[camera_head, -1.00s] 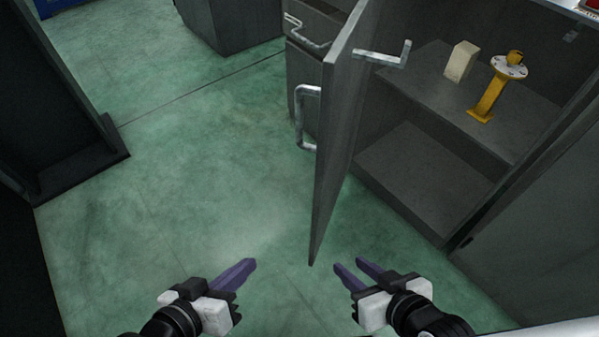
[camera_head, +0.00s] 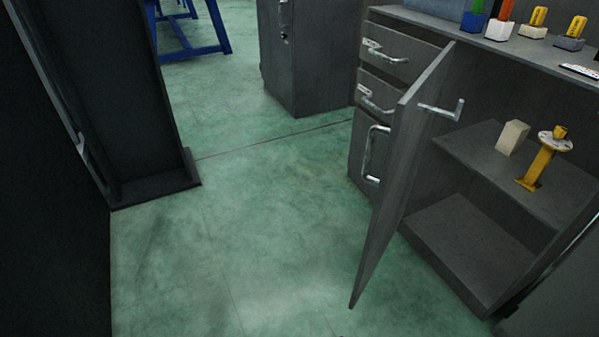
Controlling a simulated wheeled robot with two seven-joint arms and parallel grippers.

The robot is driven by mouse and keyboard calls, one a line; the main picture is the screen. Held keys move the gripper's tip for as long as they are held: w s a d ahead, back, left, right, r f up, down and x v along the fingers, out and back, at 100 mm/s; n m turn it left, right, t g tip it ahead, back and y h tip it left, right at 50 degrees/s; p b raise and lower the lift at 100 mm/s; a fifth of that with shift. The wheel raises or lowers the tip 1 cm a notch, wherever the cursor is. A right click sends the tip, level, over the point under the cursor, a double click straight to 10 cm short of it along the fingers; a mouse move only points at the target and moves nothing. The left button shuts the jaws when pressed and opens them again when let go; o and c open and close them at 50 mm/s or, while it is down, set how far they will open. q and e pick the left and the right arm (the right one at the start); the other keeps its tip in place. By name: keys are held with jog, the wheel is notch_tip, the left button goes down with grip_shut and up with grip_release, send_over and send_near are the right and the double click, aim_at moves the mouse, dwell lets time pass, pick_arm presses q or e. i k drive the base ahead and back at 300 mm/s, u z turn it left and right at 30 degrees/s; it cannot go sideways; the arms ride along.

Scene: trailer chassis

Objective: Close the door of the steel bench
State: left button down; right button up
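The steel bench (camera_head: 420,25) stands at the right. Its grey door (camera_head: 392,200) is wide open and juts out toward me, seen nearly edge-on. The open compartment shows a shelf (camera_head: 465,160) and a bare lower floor (camera_head: 470,235). Neither of my grippers is in view.
A cream block (camera_head: 512,137) and a yellow stand with a round flange (camera_head: 541,160) are on the shelf. Several small items stand on the benchtop. A dark cabinet (camera_head: 75,110) is at the left, another grey cabinet (camera_head: 308,60) at the back. Green floor (camera_head: 260,230) between is clear.

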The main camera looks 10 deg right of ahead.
aim_at(416, 111)
jog(key=u, duration=0.4)
jog(key=i, duration=0.85)
jog(key=z, duration=1.85)
jog(key=i, duration=0.5)
jog(key=u, duration=0.1)
